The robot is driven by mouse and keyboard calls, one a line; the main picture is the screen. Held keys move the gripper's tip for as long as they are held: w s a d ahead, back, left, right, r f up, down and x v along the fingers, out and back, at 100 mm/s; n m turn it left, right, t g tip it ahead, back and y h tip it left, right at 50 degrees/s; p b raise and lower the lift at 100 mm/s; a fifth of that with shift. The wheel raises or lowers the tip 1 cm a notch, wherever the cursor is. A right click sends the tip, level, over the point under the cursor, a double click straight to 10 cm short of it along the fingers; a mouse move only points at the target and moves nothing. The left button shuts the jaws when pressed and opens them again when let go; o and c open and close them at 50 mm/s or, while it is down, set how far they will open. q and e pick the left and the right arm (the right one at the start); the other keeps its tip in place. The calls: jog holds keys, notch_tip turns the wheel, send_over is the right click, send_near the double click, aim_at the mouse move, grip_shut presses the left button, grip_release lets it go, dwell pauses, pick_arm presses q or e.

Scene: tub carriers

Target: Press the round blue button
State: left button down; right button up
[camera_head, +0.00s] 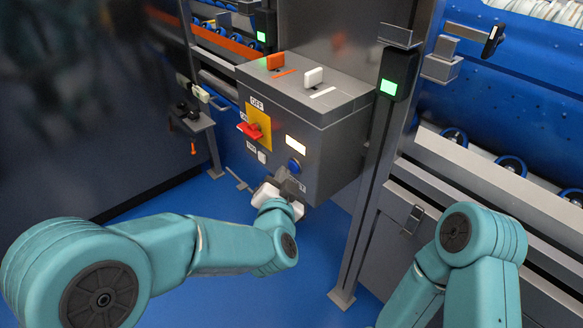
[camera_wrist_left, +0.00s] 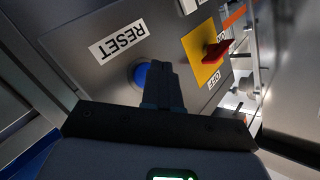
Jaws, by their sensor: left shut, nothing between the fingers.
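The round blue button (camera_head: 294,165) sits on the front of a grey control box, below a white label. In the left wrist view the blue button (camera_wrist_left: 139,76) shows beside the RESET label (camera_wrist_left: 117,42), partly covered by the fingers. My left gripper (camera_head: 284,174) is shut and empty, just in front of the box's face and close to the button. In the left wrist view its closed fingertips (camera_wrist_left: 160,66) overlap the button's right edge. I cannot tell whether they touch it. My right gripper is out of view; only part of that arm shows.
A red rotary switch on a yellow plate (camera_head: 258,124) is on the same box face, left of the button. An orange lever (camera_head: 275,61) and a white lever (camera_head: 313,76) stand on the box top. A metal post (camera_head: 366,200) rises right of the box. Blue floor lies below.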

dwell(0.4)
pick_arm(q)
jog(key=shift+w+d, duration=0.25)
jog(key=shift+d, duration=0.1)
dwell(0.3)
jog(key=shift+s+a, duration=0.25)
jog(key=shift+a, duration=0.1)
dwell(0.3)
jog(key=shift+s+a+b, duration=0.35)
jog(key=shift+s+a, duration=0.55)
jog(key=shift+a, duration=0.3)
jog(key=shift+s+a+b, duration=0.3)
jog(key=shift+s+a, duration=0.55)
jog(key=shift+a, duration=0.35)
